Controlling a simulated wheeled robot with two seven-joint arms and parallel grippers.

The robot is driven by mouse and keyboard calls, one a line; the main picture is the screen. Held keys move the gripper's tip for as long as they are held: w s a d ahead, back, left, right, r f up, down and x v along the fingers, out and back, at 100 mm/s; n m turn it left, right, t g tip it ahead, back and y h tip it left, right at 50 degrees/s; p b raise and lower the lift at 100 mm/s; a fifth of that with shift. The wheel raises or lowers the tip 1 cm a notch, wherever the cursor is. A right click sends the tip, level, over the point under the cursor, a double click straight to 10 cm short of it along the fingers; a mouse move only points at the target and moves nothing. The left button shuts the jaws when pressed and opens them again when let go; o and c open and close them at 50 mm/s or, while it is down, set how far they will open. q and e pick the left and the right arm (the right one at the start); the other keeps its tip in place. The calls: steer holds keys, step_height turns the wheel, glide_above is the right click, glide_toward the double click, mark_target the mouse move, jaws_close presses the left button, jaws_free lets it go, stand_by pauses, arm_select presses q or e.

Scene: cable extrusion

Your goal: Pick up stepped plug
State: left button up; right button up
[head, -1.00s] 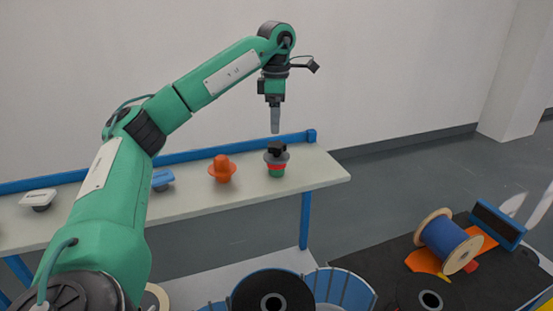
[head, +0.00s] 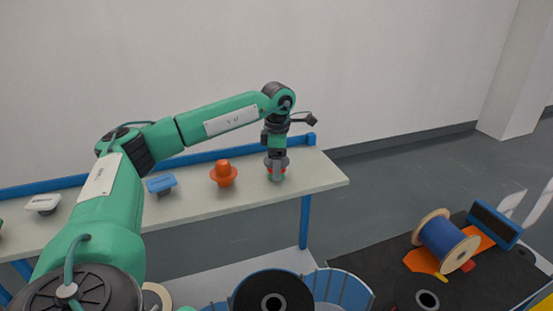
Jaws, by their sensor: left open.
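The stepped plug (head: 267,163) stands upright near the right end of the pale bench. The jaws are open. I cannot tell whether a finger touches the plug. My right gripper is out of view.
On the bench (head: 220,203), an orange stepped piece (head: 223,174) stands left of the plug, then a blue piece (head: 161,184) and a white piece (head: 43,202). A blue rail runs along the back. A blue cable spool (head: 445,242) lies on the dark surface at right.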

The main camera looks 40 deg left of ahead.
arm_select(q)
steer(key=shift+f, duration=0.5)
steer(key=shift+c, duration=0.3)
steer(key=c, duration=0.7)
steer(key=shift+r, duration=0.15)
